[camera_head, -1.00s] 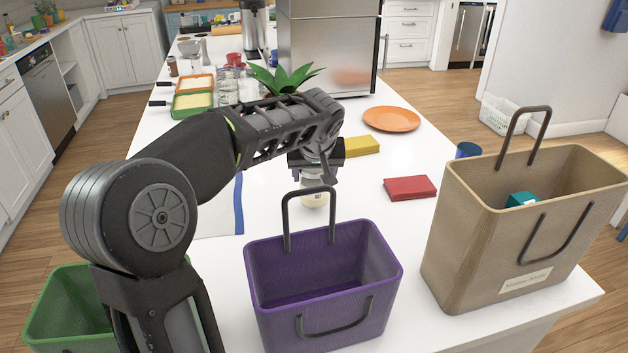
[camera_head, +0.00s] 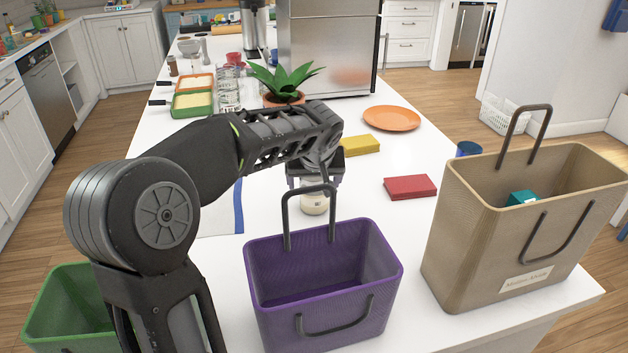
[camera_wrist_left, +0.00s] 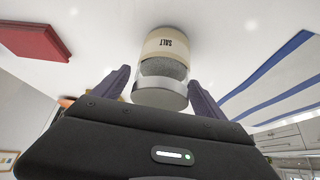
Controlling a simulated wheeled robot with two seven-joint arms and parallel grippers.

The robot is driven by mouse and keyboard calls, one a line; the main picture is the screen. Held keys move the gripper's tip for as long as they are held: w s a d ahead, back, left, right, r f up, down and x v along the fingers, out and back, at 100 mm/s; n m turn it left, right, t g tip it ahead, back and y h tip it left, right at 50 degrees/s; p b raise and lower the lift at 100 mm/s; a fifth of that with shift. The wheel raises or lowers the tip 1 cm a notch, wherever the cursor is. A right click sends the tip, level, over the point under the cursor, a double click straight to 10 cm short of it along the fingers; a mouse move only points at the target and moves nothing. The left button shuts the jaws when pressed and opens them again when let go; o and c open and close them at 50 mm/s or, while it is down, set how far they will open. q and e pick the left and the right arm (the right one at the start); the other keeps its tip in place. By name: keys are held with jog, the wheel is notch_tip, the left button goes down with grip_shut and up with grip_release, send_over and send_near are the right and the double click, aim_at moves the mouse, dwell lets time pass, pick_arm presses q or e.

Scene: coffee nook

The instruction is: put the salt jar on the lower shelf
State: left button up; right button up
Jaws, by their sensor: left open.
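The salt jar (camera_head: 314,201) stands on the white counter just behind the purple basket, partly hidden by the basket's handle. In the left wrist view the jar (camera_wrist_left: 164,68) appears upside down, with a cream band lettered SALT and a grey, glassy section. My left gripper (camera_head: 315,186) is above and around the jar. Its open fingers (camera_wrist_left: 160,90) lie on either side of the jar, with a small gap visible at the sides. My right gripper is not in view. I see no lower shelf that I can identify.
The purple basket (camera_head: 270,270) with raised handle stands close in front of the jar. A tan bag (camera_head: 470,240) stands right, a green basket (camera_head: 45,310) left. A red block (camera_head: 410,187), a yellow block (camera_head: 360,146), an orange plate (camera_head: 391,118) and a potted plant (camera_head: 284,98) lie beyond.

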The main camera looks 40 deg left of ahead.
pick_arm(q)
jog(key=shift+r, duration=0.35)
jog(key=v, duration=1.1)
jog(key=shift+s+r, duration=0.2)
jog(key=shift+r, duration=0.05)
